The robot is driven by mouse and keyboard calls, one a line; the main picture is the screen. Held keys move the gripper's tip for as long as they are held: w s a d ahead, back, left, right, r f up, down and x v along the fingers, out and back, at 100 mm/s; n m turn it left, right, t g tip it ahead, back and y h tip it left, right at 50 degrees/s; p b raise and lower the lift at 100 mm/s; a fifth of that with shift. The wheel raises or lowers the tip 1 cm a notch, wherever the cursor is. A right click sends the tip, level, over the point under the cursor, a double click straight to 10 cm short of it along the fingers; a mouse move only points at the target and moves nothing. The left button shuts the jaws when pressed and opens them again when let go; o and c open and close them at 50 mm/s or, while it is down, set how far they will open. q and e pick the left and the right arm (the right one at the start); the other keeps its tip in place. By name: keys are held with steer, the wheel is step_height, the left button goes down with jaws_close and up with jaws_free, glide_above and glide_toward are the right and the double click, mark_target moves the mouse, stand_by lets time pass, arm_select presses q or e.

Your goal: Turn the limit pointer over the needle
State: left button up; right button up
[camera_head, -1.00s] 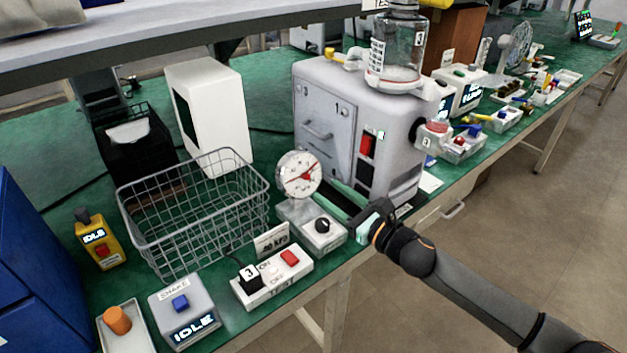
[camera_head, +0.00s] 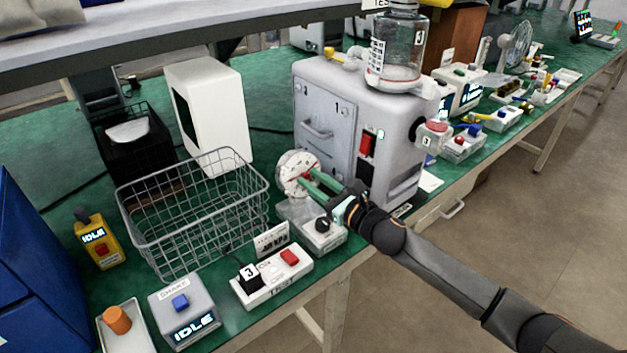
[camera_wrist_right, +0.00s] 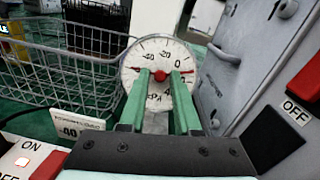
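The round white gauge (camera_head: 291,166) stands on a grey base with a black knob (camera_head: 322,225). In the right wrist view its dial (camera_wrist_right: 160,52) faces me, with a red hub (camera_wrist_right: 160,76) at the centre and thin red marks reaching left and right. I cannot clearly tell the limit pointer from the needle. My right gripper (camera_head: 305,177) is at the dial face. Its two green fingers (camera_wrist_right: 160,80) are apart, one on each side of the hub, with a gap visible on both sides. They hide part of the lower dial. My left gripper is not in view.
A card reading -40 kPa (camera_head: 272,240) stands in front of the gauge. A wire basket (camera_head: 190,215) is close on the left, the grey pump machine (camera_head: 325,95) behind right. A switch box (camera_head: 272,278) with a red button is in front.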

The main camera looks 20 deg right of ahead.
jaws_close()
stand_by(0.4)
